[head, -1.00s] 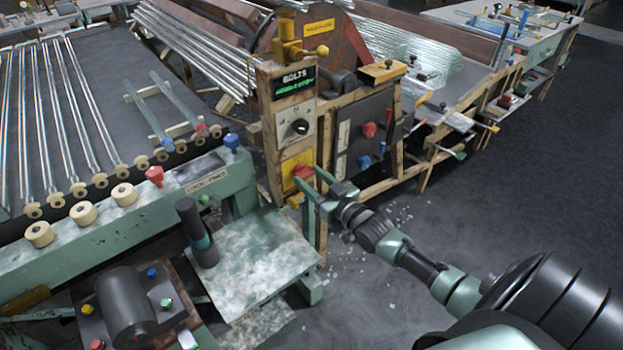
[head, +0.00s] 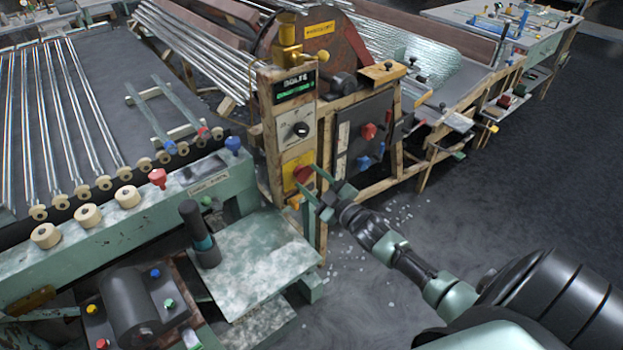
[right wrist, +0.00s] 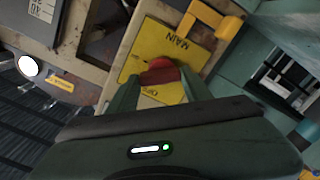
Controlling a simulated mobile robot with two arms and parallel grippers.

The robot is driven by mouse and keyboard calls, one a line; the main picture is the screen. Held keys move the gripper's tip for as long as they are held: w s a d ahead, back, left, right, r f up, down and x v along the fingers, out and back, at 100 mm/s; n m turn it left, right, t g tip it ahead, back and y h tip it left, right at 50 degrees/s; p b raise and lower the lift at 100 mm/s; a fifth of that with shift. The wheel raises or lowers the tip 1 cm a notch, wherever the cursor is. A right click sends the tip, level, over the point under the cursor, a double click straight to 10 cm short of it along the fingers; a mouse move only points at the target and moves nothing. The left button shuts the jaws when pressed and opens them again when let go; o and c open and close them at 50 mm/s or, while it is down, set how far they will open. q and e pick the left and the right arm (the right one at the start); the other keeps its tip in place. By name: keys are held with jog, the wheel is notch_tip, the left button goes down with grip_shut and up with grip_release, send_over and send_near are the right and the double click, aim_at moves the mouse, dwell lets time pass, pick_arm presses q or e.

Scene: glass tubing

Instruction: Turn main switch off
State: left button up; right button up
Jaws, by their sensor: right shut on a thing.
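The main switch is a red knob (head: 302,174) on a yellow plate (head: 290,162), low on the wooden control post. The fingers cover the knob's sides and part of the lettering. My left gripper is not in view.
A dark panel (head: 364,132) with red and blue knobs stands to the right. A green machine bench (head: 130,225) is at the left. Dark floor (head: 520,200) is open at the right.

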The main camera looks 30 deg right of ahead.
jog(key=n, duration=0.4)
jog(key=shift+a+n, duration=0.1)
jog(key=shift+n, duration=0.2)
jog(key=n+b, duration=0.1)
jog(key=n, duration=0.4)
jog(key=shift+n+b, duration=0.3)
jog(key=shift+n, duration=0.1)
jog(key=o, duration=1.4)
jog(key=shift+c, duration=0.2)
jog(key=s, duration=0.8)
jog(key=shift+d+b, duration=0.25)
jog(key=shift+b, duration=0.15)
jog(key=shift+w, duration=0.1)
